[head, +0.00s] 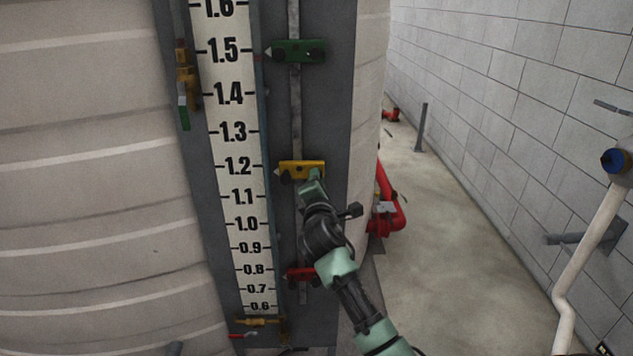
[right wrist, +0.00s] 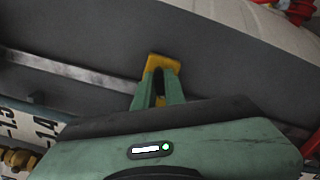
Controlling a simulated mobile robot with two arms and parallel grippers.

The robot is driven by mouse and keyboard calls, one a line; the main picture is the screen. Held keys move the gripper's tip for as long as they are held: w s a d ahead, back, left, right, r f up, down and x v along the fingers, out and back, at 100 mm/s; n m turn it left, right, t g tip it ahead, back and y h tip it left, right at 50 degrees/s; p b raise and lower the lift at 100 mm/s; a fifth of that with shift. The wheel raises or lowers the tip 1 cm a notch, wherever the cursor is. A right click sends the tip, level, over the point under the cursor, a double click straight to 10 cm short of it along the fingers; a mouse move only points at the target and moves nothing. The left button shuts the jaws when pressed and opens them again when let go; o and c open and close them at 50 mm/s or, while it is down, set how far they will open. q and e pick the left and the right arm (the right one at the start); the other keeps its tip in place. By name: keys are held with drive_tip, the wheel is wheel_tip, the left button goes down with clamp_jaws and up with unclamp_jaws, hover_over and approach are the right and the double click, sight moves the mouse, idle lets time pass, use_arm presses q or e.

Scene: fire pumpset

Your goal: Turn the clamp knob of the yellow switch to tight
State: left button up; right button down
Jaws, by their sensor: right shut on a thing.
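The yellow switch (head: 301,165) sits on the vertical rail beside the white scale (head: 235,130), its pointer level with about the 1.2 mark. My right gripper (head: 308,184) reaches up from below to the front of the yellow switch. In the right wrist view my gripper's green fingers (right wrist: 160,92) are shut on the clamp knob, in front of the yellow body (right wrist: 163,62). The knob itself is hidden by the fingers, so its turn cannot be seen. My left gripper is not in view.
A green switch (head: 298,51) sits higher on the same rail near 1.5, and a red switch (head: 298,273) lower, partly behind my right arm. Red pipework (head: 388,210) stands on the floor to the right. A block wall (head: 500,80) runs farther right, with open floor between.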

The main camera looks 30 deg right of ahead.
drive_tip(key=m+b, duration=0.1)
drive_tip(key=m, duration=0.4)
drive_tip(key=shift+f, duration=0.1)
drive_tip(key=shift+m, duration=0.3)
idle(0.4)
drive_tip(key=c, duration=1.5)
unclamp_jaws()
drive_tip(key=b+v, duration=0.2)
drive_tip(key=v, duration=0.5)
drive_tip(key=shift+s+a+b, duration=0.2)
drive_tip(key=shift+s+b, duration=0.1)
drive_tip(key=shift+s, duration=0.05)
